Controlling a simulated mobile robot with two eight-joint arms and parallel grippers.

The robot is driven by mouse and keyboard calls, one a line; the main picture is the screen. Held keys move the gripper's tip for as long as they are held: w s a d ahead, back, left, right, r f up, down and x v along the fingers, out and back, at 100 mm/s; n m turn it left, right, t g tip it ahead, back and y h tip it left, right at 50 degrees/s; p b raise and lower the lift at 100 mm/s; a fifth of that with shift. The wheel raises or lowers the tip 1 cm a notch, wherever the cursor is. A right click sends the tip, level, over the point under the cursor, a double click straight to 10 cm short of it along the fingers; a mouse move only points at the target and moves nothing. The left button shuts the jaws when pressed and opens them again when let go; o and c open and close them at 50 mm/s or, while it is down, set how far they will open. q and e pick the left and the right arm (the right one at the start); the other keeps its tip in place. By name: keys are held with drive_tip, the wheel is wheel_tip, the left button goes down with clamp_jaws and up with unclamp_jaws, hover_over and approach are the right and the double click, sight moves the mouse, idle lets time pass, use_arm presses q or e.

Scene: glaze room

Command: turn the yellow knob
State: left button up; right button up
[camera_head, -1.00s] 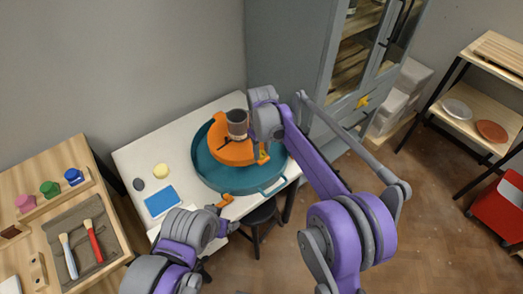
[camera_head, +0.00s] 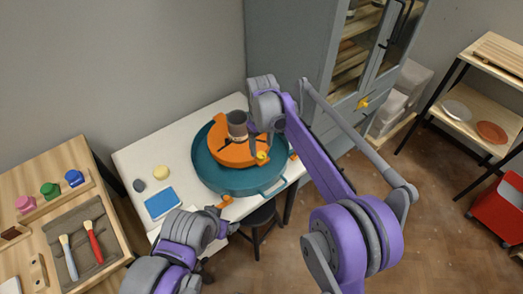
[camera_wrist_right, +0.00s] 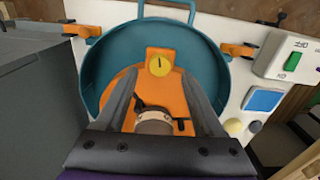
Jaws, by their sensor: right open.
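A round yellow knob (camera_head: 262,155) with a dark mark sits on an orange block at the near edge of the orange wheel head (camera_head: 232,154). In the right wrist view the knob (camera_wrist_right: 160,66) shows whole, between and slightly beyond my fingertips. My right gripper (camera_head: 264,143) is open and empty above the wheel head; its two spread fingers (camera_wrist_right: 160,78) also show in the wrist view. I cannot tell the gap between fingers and knob. My left gripper (camera_head: 219,212) is low beside the basin's near left rim; its jaws are unclear.
A teal basin (camera_head: 212,178) surrounds the wheel head, with orange clamps at its rim. A grey cabinet (camera_head: 290,60) stands behind, with a yellow handle (camera_head: 362,103).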

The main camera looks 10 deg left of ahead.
sight(262, 155)
wheel_tip(262, 155, up, 7)
idle(0.3)
idle(0.4)
drive_tip(key=s+d+r+m+t, duration=0.1)
drive_tip(key=s+d+m, duration=0.15)
drive_tip(key=d, duration=0.35)
drive_tip(key=s+d+r+m+t+p, duration=0.1)
drive_tip(key=s+d+r, duration=0.1)
drive_tip(key=s+d, duration=0.35)
drive_tip(key=s+d+r+m, duration=0.1)
drive_tip(key=d+m, duration=0.1)
drive_tip(key=d, duration=0.6)
drive_tip(key=s+d+f+m+t, duration=0.1)
drive_tip(key=s+d+f, duration=0.1)
drive_tip(key=s+d, duration=0.2)
drive_tip(key=s+d+f+m+t, duration=0.1)
drive_tip(key=s+d+f+m, duration=0.1)
drive_tip(key=s, duration=0.5)
drive_tip(key=s+d+f+m+t+p, duration=0.1)
drive_tip(key=s+d+f+m, duration=0.1)
drive_tip(key=s+d+f, duration=0.2)
drive_tip(key=s+d, duration=0.2)
drive_tip(key=shift+s, duration=0.3)
